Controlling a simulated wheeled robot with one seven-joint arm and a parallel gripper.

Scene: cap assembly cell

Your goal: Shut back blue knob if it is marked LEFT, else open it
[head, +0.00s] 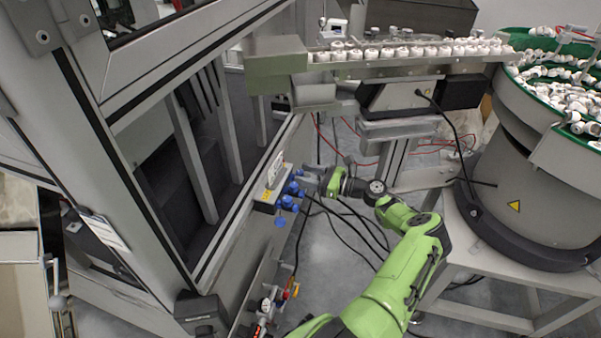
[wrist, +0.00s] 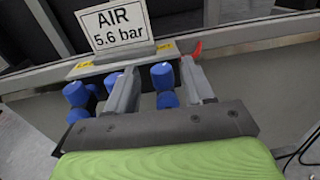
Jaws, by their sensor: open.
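Several blue knobs sit on a small valve block under a sign reading "AIR 5.6 bar" (wrist: 113,24). In the wrist view, the right-hand upper knob (wrist: 162,75), which appears to be the back one, lies between the two fingers of my gripper (wrist: 160,68). The fingers are open, one on each side of it; I cannot tell whether they touch it. Another blue knob (wrist: 75,93) is at the left. Yellow labels (wrist: 166,47) sit above the knobs, their text too small to read. In the head view my gripper (head: 312,178) is beside the blue knobs (head: 287,202).
The grey machine frame (head: 225,235) stands behind the knobs. Black cables (head: 345,208) hang below the arm. A bowl feeder (head: 520,170) with white caps is at the right.

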